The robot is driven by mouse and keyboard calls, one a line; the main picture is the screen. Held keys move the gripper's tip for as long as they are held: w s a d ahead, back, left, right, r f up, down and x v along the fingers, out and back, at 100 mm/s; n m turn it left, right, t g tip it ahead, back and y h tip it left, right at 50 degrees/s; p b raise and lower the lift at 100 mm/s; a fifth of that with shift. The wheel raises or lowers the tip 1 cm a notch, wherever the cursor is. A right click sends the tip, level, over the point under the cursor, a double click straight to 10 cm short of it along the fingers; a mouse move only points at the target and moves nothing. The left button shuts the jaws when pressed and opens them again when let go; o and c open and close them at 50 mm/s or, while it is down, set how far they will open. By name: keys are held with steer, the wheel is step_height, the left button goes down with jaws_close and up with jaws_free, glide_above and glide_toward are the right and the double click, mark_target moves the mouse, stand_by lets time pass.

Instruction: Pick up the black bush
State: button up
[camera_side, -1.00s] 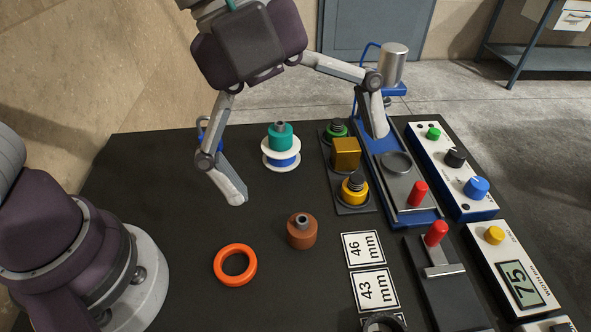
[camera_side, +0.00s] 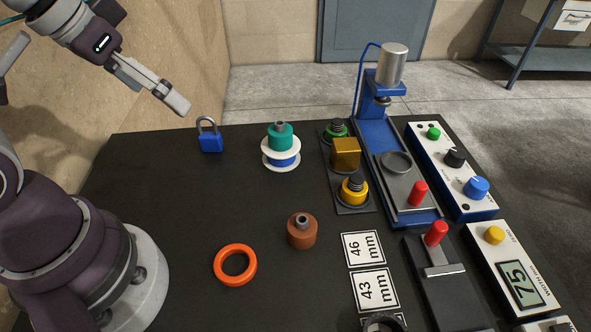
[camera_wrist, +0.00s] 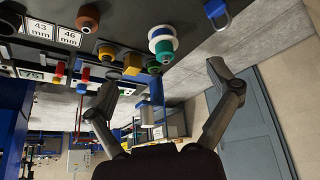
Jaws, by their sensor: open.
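A black round part (camera_side: 384,323) shows at the bottom edge of the side view, by the 43 mm card. It is cut off by the frame, and I cannot tell for sure that it is the black bush. A dark round part (camera_wrist: 8,22) also shows at the wrist view's left edge. My gripper (camera_wrist: 161,82) is open and empty, its fingers spread wide. In the side view it is at the upper left, raised above the table's far left, well away from the black part.
A brown bush (camera_side: 302,232), an orange ring (camera_side: 235,265), a teal bush (camera_side: 280,136) on a spool (camera_side: 281,160) and a blue padlock (camera_side: 210,138) stand on the table. The press (camera_side: 384,130) and control boxes fill the right. The left middle is clear.

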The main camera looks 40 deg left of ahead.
steer(key=w+d+f+n+g+h, duration=0.1)
steer(key=w+d+f+n, duration=0.15)
steer(key=d, duration=0.25)
steer(key=w+d+f+n+g+h, duration=0.1)
steer(key=d+n, duration=0.3)
steer(key=d, duration=0.1)
steer(key=w+d+f+n+g, duration=0.1)
steer(key=w+d+f+n, duration=0.15)
steer(key=d, duration=0.35)
steer(key=s+d+f+n+g+h, duration=0.1)
steer(key=s+d+f+n+g, duration=0.1)
steer(key=d+n, duration=0.3)
steer(key=s+d+f+n+g+h, duration=0.1)
steer(key=s+d+f+n, duration=0.15)
steer(key=d, duration=0.35)
steer(key=shift+h, duration=0.3)
steer(key=x, duration=1)
steer(key=shift+w+d+f, duration=0.2)
steer(key=shift+w+f, duration=0.1)
steer(key=c, duration=1.1)
